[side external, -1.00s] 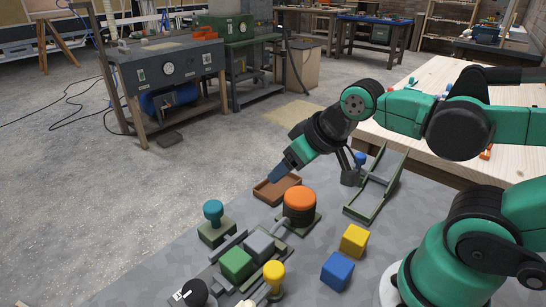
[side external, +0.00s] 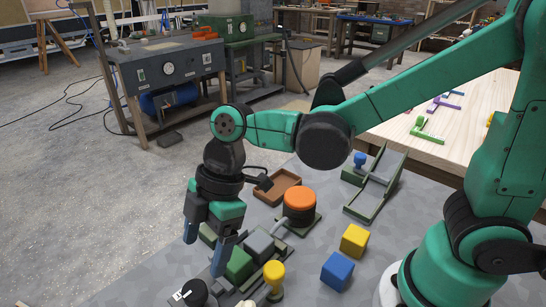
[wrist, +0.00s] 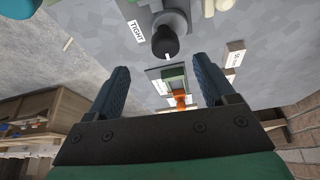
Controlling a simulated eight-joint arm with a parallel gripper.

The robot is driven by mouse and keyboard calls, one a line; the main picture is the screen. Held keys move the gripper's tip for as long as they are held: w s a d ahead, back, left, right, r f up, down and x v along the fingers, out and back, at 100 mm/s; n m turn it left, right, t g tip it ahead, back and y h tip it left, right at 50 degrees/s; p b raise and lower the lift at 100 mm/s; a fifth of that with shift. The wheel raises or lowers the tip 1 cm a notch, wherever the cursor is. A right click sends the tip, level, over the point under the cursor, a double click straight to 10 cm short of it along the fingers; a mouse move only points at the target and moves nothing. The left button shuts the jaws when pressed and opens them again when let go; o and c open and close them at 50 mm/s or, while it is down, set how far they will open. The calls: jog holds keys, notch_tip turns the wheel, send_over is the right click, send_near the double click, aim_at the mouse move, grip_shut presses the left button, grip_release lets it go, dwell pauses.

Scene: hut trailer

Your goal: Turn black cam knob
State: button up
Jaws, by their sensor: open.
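The black cam knob (side external: 194,291) stands at the bottom left edge of the side view, beside a small white label. The wrist view shows a black knob (wrist: 165,41) with a white mark, near a label reading TIGHT. My gripper (side external: 206,256) points downward above the left part of the fixtures, with its blue fingers spread and nothing between them. In the side view it is above and beyond the cam knob, apart from it. In the wrist view the knob lies just beyond the gap between the fingertips (wrist: 160,72).
Close to the fingers is a green block (side external: 238,265), with a grey block (side external: 260,243) beside it. An orange-topped knob (side external: 299,203), a yellow knob (side external: 274,274), and yellow (side external: 354,240) and blue (side external: 337,270) cubes stand to the right. A brown tray (side external: 278,188) lies behind.

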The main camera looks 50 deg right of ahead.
aim_at(194, 289)
jog(key=shift+n, duration=0.5)
jog(key=shift+s+a+x, duration=0.15)
jog(key=shift+x, duration=1.45)
jog(key=shift+s+a+x, duration=0.1)
jog(key=shift+a+x, duration=0.1)
jog(key=shift+x, duration=1.4)
jog(key=shift+r, duration=0.15)
grip_shut()
